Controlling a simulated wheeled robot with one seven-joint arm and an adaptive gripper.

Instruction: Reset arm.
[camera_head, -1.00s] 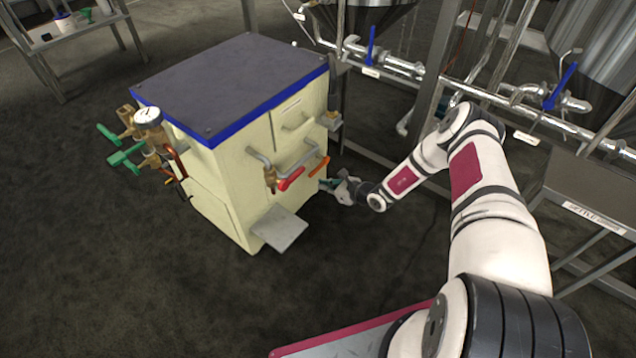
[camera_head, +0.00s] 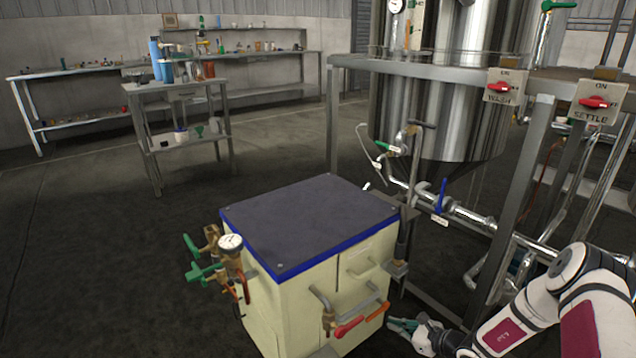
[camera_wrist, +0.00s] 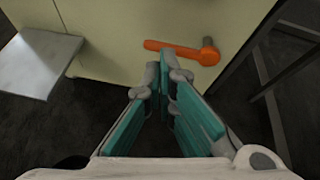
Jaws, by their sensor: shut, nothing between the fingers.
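My gripper (camera_head: 393,325) is at the lower right of the cream cabinet in the head view, close to its front side. In the wrist view, the teal-padded fingers of my gripper (camera_wrist: 166,90) are close together at the tips, with nothing between them. An orange handle (camera_wrist: 182,50) on the cabinet face lies just beyond the fingertips in that view. In the head view, my arm (camera_head: 520,320) reaches in from the right edge, bent at the elbow.
The cream cabinet (camera_head: 290,300) has a dark top, a gauge (camera_head: 230,243) and red handle (camera_head: 349,327). A steel tank (camera_head: 440,90) on a metal frame (camera_head: 520,185) stands behind. Pipes run close to my arm. Benches (camera_head: 190,140) stand at the back left; floor at left is clear.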

